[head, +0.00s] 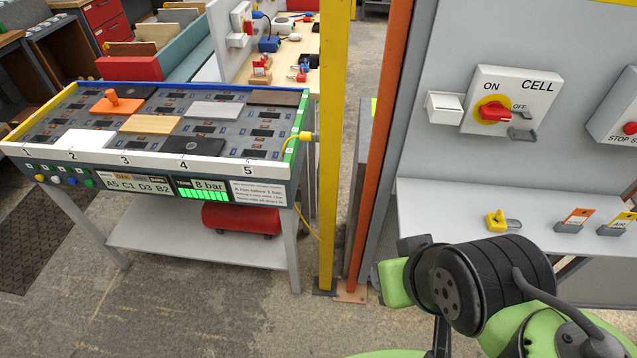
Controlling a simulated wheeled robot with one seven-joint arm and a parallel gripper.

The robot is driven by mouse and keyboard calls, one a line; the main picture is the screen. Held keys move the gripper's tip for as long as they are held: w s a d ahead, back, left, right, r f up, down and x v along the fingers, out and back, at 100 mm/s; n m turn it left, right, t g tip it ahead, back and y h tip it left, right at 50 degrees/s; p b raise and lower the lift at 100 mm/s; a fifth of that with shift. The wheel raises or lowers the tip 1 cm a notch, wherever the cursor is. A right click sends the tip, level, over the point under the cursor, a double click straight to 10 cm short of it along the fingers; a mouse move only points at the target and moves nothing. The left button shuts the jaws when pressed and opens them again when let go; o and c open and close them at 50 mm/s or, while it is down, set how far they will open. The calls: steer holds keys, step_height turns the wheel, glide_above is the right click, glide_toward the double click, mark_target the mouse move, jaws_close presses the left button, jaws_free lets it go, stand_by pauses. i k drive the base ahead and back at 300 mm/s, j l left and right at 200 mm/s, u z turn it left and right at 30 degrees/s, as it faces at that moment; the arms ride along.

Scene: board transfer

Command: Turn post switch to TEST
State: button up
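The nearest switch is a white box marked CELL (511,88) on the grey panel at right. It has a red rotary handle (494,111) on a yellow disc, with ON at its upper left and OFF to its right. The handle looks roughly horizontal. No TEST mark is readable on it. A smaller box with a red part (241,22) stands at the far bench, top centre; its marks are too small to read. I cannot tell which switch is the post switch. My green and black arm is at lower right, below the panel shelf; its gripper fingers do not show.
A shelf (440,215) under the panel holds a yellow padlock (497,221) and orange-topped tags (576,219). A STOP box (620,115) is at the right edge. Yellow (331,150) and orange posts stand left of the panel. A board table (150,172) fills the left; floor before it is clear.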

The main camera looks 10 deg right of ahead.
mark_target(313, 58)
steer(key=i+j, duration=0.15)
steer(key=i, duration=0.3)
steer(key=i+j, duration=0.15)
steer(key=i, duration=0.3)
steer(key=j+u, duration=0.5)
steer(key=i+j+u, duration=0.15)
steer(key=j+u, duration=0.15)
steer(key=u, duration=0.15)
steer(key=i+j+u, duration=0.2)
steer(key=j+u, duration=0.15)
steer(key=u, duration=0.15)
